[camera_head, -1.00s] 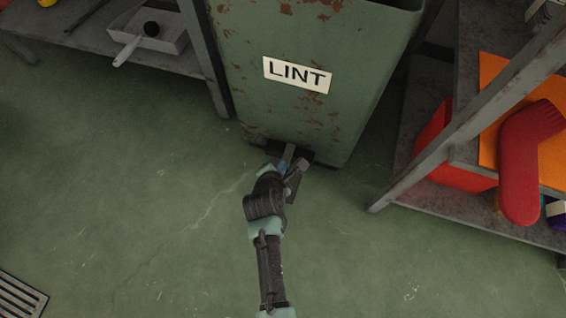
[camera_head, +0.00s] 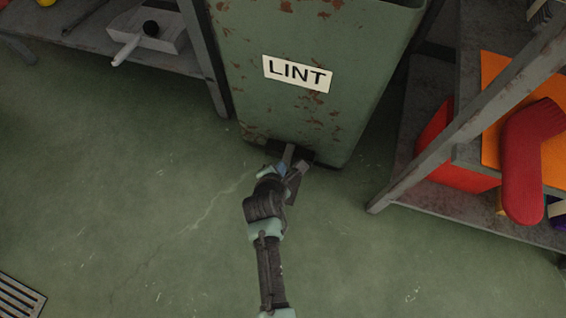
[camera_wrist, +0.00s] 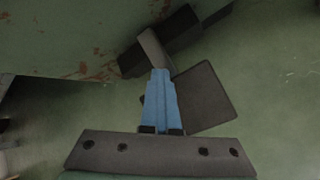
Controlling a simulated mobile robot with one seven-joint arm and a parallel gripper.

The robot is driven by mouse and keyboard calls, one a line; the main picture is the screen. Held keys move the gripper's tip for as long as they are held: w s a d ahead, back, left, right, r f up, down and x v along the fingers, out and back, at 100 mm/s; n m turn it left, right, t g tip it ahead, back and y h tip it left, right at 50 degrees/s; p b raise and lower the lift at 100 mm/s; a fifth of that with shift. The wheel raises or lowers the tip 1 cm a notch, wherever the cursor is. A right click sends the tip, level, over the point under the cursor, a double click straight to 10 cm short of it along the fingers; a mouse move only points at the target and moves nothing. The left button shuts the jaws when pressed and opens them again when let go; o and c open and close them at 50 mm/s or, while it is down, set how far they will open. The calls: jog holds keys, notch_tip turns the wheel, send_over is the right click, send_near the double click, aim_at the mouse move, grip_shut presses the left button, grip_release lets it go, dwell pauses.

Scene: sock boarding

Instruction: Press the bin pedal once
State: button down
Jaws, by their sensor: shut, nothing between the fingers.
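The green, rust-spotted bin (camera_head: 310,110) with a LINT label (camera_head: 297,75) stands upright at the top centre of the head view. A dark opening shows at its base, with a grey lever (camera_head: 288,153) coming out of it. In the wrist view the lever (camera_wrist: 153,48) runs toward a dark, flat pedal plate (camera_wrist: 208,98). My gripper (camera_head: 281,167) is at the bin's foot. Its blue fingers (camera_wrist: 160,78) are shut and empty. They overlap the lever and the plate's left edge in view; I cannot tell whether they touch. The bin's inside is hidden.
A grey rack (camera_head: 400,195) with a red bin and a red sock form (camera_head: 525,160) stands at the right. Another shelf (camera_head: 185,62) with a pale tray is at the upper left. A floor grate (camera_head: 18,297) lies at the lower left. The floor between is clear.

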jog(key=shift+s+a+f, duration=0.1)
jog(key=shift+s+f, duration=0.25)
jog(key=shift+s, duration=0.1)
notch_tip(320, 180, up, 3)
jog(key=p, duration=0.4)
jog(key=shift+r, duration=0.2)
jog(key=shift+w+r+p, duration=0.2)
jog(key=shift+r+p, duration=0.2)
jog(key=shift+p, duration=0.05)
jog(key=r+p, duration=0.5)
jog(key=shift+w+d, duration=0.2)
jog(key=shift+w, duration=0.05)
dwell(0.7)
